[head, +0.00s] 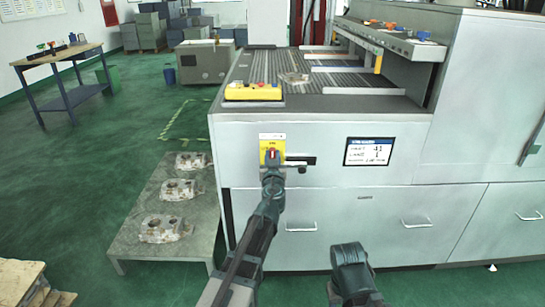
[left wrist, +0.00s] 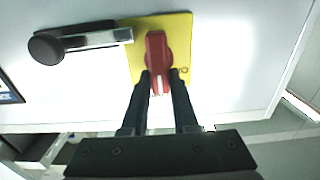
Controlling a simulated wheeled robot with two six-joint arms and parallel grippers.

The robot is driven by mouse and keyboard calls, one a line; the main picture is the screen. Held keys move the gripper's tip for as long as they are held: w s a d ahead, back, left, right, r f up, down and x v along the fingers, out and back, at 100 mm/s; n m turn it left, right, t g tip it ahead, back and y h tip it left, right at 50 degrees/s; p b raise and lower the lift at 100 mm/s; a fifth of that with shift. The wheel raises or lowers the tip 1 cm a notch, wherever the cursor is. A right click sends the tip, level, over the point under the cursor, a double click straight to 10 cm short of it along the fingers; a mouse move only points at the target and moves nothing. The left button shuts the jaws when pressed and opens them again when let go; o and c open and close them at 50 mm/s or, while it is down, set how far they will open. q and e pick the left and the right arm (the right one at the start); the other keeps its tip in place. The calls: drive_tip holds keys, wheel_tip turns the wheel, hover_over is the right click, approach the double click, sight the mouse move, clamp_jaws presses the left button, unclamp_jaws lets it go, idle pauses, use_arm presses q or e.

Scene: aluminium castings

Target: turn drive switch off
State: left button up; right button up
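The drive switch (head: 272,154) is a red handle on a yellow plate on the machine's grey front panel. In the left wrist view, the red handle (left wrist: 158,52) stands about upright on its yellow plate (left wrist: 180,30). My left gripper (left wrist: 160,78) has one dark finger on each side of the handle, and little gap shows between them and it. It looks shut on the handle. In the head view my left gripper (head: 272,174) is just below the switch and partly covers it. The dark arm end at the bottom (head: 352,262) is mine; its fingers do not show.
A lever (head: 298,160) with a black knob (left wrist: 46,47) sits right beside the plate. A screen (head: 369,151) is farther right. A yellow control box (head: 253,91) stands on the machine above. A low table (head: 140,212) with castings is at left. Drawers with handles lie below.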

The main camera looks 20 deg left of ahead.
use_arm(q)
clamp_jaws()
drive_tip(key=shift+w+d+f+m+b, duration=0.1)
drive_tip(key=shift+d+f+m+b, duration=0.2)
drive_tip(key=shift+m, duration=2.65)
drive_tip(key=shift+w+d+f+m+b, duration=0.1)
drive_tip(key=shift+d+f+m+b, duration=0.2)
drive_tip(key=shift+m, duration=2.7)
drive_tip(key=shift+d+f+m+b, duration=0.3)
drive_tip(key=shift+m, duration=2.65)
drive_tip(key=o, duration=0.7)
unclamp_jaws()
drive_tip(key=shift+o, duration=0.2)
